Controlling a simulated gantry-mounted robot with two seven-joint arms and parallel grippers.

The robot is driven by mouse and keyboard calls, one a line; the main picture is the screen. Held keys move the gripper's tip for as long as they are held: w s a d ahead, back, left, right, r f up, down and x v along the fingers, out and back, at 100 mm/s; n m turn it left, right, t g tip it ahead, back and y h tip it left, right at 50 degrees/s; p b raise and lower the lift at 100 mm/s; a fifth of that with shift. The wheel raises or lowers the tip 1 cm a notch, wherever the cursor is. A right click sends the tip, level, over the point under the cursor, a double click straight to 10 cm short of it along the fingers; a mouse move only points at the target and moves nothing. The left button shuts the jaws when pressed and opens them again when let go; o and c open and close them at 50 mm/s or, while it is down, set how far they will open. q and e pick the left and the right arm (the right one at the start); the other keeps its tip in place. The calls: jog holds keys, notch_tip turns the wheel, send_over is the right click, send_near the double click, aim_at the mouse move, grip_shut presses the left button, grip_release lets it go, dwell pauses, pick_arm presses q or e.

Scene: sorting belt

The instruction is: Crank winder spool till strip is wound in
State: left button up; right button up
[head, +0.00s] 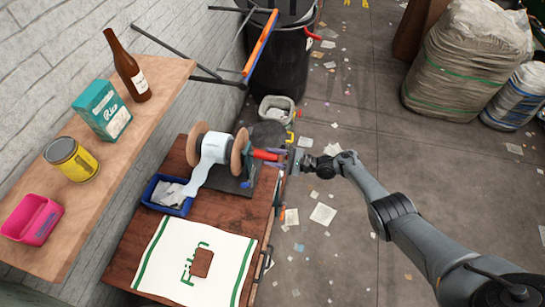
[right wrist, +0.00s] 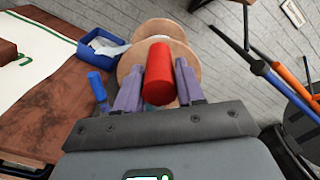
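The winder spool (head: 239,152) has tan wooden flanges and stands on a dark base at the back of the workbench. A pale strip (head: 205,172) is wrapped around its core and hangs down into a blue tray (head: 156,196), where more of it lies loose. The red crank handle (head: 266,155) sticks out to the spool's right. My right gripper (head: 276,158) reaches it from the right. In the right wrist view, its purple fingers lie close on both sides of the red handle (right wrist: 158,75), with no clear gap. My left gripper is in neither view.
A white cloth (head: 160,262) with green stripes and a brown block lies on the workbench (head: 121,270). A wooden shelf (head: 150,92) at left holds a bottle, a box, a can and a pink bin. A dark trash bin (head: 283,65) stands behind. Litter dots the floor.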

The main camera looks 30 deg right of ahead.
jog(key=o, duration=0.3)
jog(key=p+v, duration=0.1)
jog(key=v, duration=0.9)
jog(key=shift+s+d+r, duration=0.1)
jog(key=shift+s+d, duration=0.15)
jog(key=shift+s, duration=0.05)
